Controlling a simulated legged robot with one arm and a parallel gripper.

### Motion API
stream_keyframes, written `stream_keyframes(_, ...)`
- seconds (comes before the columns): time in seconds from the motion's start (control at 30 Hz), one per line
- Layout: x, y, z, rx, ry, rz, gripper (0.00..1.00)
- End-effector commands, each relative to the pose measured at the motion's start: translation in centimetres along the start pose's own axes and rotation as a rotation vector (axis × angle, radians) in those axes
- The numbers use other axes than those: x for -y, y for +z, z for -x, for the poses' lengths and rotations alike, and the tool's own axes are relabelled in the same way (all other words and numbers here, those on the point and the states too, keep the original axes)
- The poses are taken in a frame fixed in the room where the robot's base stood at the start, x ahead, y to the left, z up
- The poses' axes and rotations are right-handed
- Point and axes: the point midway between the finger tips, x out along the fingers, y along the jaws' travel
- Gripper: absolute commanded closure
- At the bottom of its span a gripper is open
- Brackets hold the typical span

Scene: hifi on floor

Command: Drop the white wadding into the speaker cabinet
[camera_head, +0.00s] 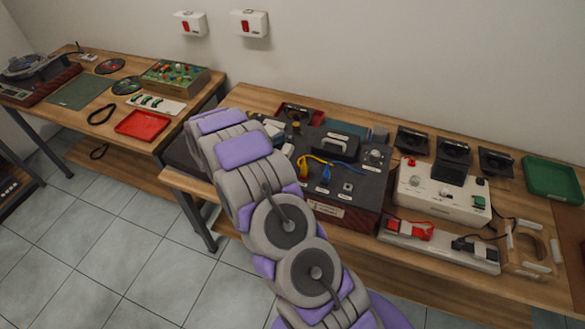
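My purple and grey arm reaches up over the left part of the right bench. My gripper does not show; it is hidden behind the arm or out of view. A small whitish thing (271,125) lies just right of the arm's upper end; I cannot tell whether it is the white wadding. A dark box (182,156) shows partly to the left of the arm; the arm covers the rest. I cannot tell whether it is the speaker cabinet.
On the right bench stand a dark unit (345,214) with blue and yellow leads, a white device (440,200), a power strip (440,245) and a green tray (553,178). The left bench holds a red tray (142,125) and a turntable (28,74). Tiled floor lies clear in front.

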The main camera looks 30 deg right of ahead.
Motion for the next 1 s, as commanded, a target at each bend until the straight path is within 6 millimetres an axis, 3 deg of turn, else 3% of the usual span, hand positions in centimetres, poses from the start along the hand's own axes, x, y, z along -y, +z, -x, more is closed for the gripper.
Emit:
stream_keyframes(0.23, 0.0, 0.0, 0.0, 0.0, 0.0, 0.0, 0.0)
stream_keyframes(0.57, 0.0, 0.0, 0.4, 0.0, 0.0, 0.0, 0.0)
stream_keyframes(0.77, -0.1, 0.3, 3.4, 0.002, 0.003, 0.001, 0.0)
stream_keyframes(1.0, -0.1, 0.2, 8.8, 0.002, 0.002, 0.002, 0.0)
